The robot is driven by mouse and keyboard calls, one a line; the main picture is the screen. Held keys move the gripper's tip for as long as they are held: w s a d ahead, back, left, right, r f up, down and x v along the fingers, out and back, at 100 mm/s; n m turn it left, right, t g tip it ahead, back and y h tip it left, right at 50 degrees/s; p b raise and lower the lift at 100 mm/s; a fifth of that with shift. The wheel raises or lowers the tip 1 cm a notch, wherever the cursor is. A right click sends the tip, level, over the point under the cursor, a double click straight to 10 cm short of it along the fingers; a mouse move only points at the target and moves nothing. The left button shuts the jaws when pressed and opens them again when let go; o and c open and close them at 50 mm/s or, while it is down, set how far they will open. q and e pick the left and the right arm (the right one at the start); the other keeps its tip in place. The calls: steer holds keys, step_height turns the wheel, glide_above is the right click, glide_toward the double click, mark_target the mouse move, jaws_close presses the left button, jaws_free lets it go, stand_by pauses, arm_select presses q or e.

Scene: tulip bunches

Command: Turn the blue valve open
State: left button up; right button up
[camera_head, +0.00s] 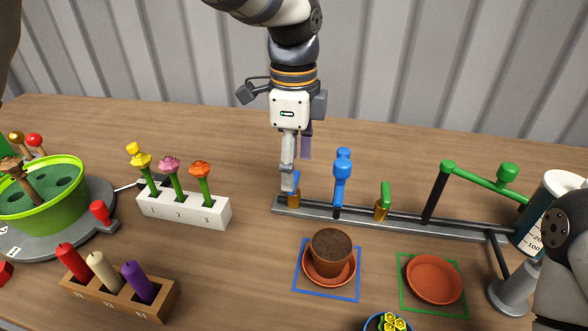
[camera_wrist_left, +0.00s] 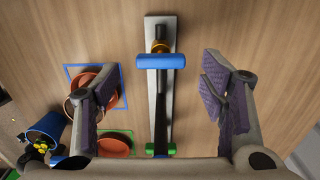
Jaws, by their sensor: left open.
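The blue valve has a blue bar handle (camera_wrist_left: 160,61) on a brass body (camera_wrist_left: 158,47), which stands on a grey rail (camera_wrist_left: 151,105). In the head view the handle (camera_head: 296,183) shows just under my left gripper, partly hidden by a finger, above the brass body (camera_head: 294,198). My left gripper (camera_head: 297,166) points down over the left end of the rail, fingers spread. In the left wrist view my left gripper (camera_wrist_left: 158,80) has one finger on each side of the rail, with the handle between them and clear gaps. I cannot see my right gripper.
A blue spout post (camera_head: 341,178), a green valve (camera_head: 384,197) and a green spout (camera_head: 478,177) stand farther right along the rail. In front are a soil-filled pot (camera_head: 330,246) and an empty saucer (camera_head: 434,279). A tulip block (camera_head: 185,209) stands left.

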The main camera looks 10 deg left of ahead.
arm_select(q)
steer(key=shift+f, duration=1.2)
steer(key=c, duration=1.2)
steer(key=shift+o, duration=0.2)
arm_select(e)
steer(key=shift+w+r, duration=0.15)
arm_select(q)
steer(key=n+p, duration=0.1)
steer(key=n, duration=0.2)
steer(key=shift+r+n, duration=0.15)
steer(key=shift+n, duration=0.25)
steer(key=n, duration=0.3)
steer(key=shift+n, duration=0.4)
steer(key=n+p, duration=0.1)
steer(key=n, duration=0.3)
steer(key=shift+f+n, duration=0.2)
steer(key=shift+n, duration=2.2)
arm_select(e)
steer(key=shift+w+r+t, duration=0.6)
steer(key=shift+w+r, duration=0.6)
steer(key=shift+w, duration=0.1)
